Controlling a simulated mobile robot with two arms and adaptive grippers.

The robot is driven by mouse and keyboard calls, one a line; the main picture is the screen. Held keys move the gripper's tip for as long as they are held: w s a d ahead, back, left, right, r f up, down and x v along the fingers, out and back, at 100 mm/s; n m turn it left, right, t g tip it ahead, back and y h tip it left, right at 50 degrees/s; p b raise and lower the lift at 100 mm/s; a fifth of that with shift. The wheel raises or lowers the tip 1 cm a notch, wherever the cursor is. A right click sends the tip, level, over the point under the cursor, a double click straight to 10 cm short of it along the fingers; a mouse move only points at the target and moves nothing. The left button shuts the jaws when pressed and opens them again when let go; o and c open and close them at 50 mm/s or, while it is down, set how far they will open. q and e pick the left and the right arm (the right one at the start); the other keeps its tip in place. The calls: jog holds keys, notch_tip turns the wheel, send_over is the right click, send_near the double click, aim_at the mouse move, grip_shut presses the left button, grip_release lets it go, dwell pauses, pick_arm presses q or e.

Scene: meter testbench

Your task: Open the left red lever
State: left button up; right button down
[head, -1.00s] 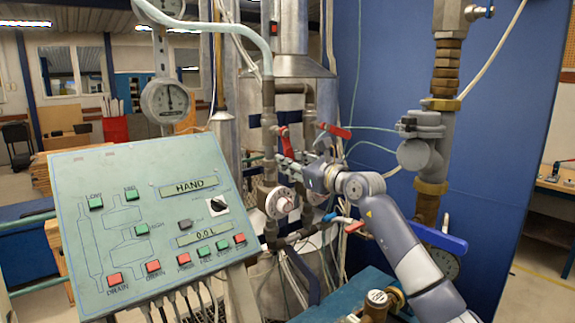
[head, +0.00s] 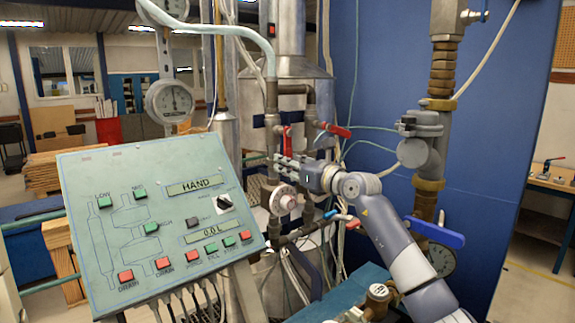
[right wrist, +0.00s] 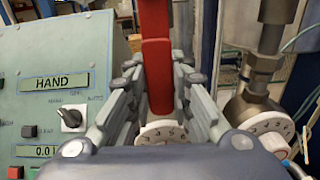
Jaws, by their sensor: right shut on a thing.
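The left red lever (head: 285,138) points upward on the left pipe in the head view. It also stands between my right fingers in the right wrist view (right wrist: 157,75). My right gripper (head: 283,164) reaches the left pipe from the right, and its fingers are closed on the lever's lower part. It also shows in the right wrist view (right wrist: 158,100). The exact contact is partly hidden by the fingers. My left gripper is not in view.
A second red lever (head: 335,130) sits on the right pipe. A round white dial (head: 283,200) lies just below my gripper. The green control panel (head: 120,215) fills the left front. A blue lever (head: 434,233) and grey vertical pipe stand at right.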

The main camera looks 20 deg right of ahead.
jog(key=c, duration=1.4)
grip_release()
jog(key=shift+a, duration=0.1)
jog(key=shift+s+d, duration=0.3)
jog(key=shift+s, duration=0.2)
jog(key=v, duration=1.1)
jog(key=shift+a, duration=0.15)
